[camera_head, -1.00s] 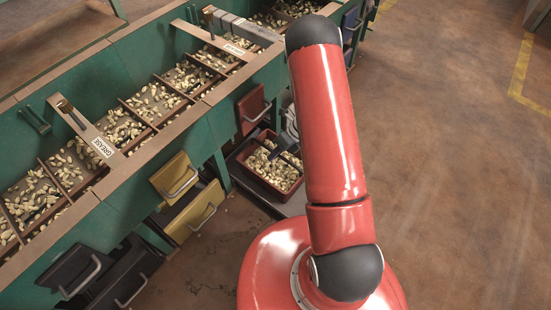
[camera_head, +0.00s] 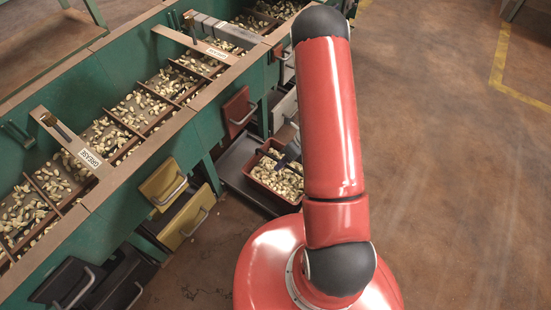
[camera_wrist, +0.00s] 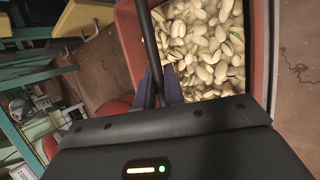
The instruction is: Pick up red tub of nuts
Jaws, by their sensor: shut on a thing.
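The red tub of nuts (camera_head: 268,189) is in the head view, just left of my arm, over a dark low shelf. It is full of pale nuts. In the wrist view the tub's red wall (camera_wrist: 129,38) shows at the upper middle, with nuts close up and a dark bar along its side. My gripper (camera_wrist: 163,88) is shut on the tub at this bar; the exact contact is partly hidden by the gripper body.
A long green hopper bench (camera_head: 150,165) with nut compartments runs along the left. The brown floor (camera_head: 440,180) to the right is clear.

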